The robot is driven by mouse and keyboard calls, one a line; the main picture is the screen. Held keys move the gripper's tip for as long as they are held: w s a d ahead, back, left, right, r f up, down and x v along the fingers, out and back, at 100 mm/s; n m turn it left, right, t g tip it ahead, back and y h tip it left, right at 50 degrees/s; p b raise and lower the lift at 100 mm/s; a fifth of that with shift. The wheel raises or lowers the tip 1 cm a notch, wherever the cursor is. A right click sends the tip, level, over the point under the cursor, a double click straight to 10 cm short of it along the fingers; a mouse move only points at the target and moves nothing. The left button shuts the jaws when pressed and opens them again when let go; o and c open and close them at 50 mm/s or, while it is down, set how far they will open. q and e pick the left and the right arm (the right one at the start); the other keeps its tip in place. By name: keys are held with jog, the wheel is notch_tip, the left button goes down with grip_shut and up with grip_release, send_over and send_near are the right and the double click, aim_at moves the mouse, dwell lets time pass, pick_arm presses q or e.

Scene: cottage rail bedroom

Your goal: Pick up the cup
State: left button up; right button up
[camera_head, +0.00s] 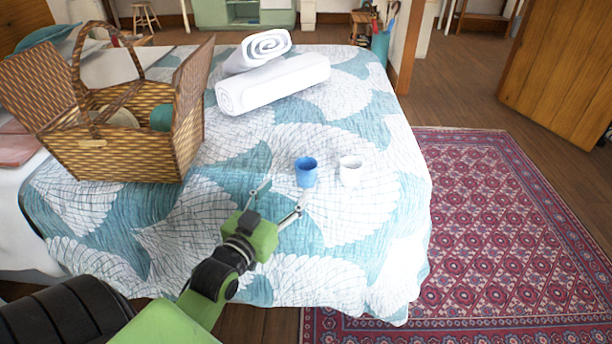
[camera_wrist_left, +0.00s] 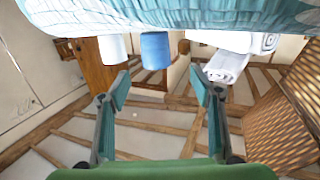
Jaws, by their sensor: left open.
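A blue cup (camera_head: 306,172) stands upright on the bed's teal and white quilt, near the middle of the head view. A white cup (camera_head: 350,171) stands just to its right. My left gripper (camera_head: 284,191) is open and empty, at the near left side of the blue cup and apart from it. In the left wrist view, which looks upside down, the blue cup (camera_wrist_left: 155,50) appears just beyond the gap between the open fingers (camera_wrist_left: 159,72). The white cup (camera_wrist_left: 112,48) is to its left there. My right gripper is not in view.
A wicker basket (camera_head: 120,152) with an upright handle and open lids sits on the bed at the left. Rolled white towels (camera_head: 275,84) lie behind the cups. The quilt (camera_head: 340,235) around the cups is clear. A red patterned rug (camera_head: 500,225) lies right of the bed.

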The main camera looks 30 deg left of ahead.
aim_at(301, 175)
pick_arm(q)
jog(key=w, duration=0.5)
jog(key=shift+w+a+f+b, duration=0.2)
jog(key=shift+w+a+b, duration=0.1)
jog(key=shift+w+a, duration=0.05)
jog(key=w+b, duration=0.1)
jog(key=w, duration=0.3)
jog(key=shift+w, duration=0.25)
jog(key=shift+w+a, duration=0.1)
jog(key=shift+w, duration=0.3)
jog(key=c, duration=1.3)
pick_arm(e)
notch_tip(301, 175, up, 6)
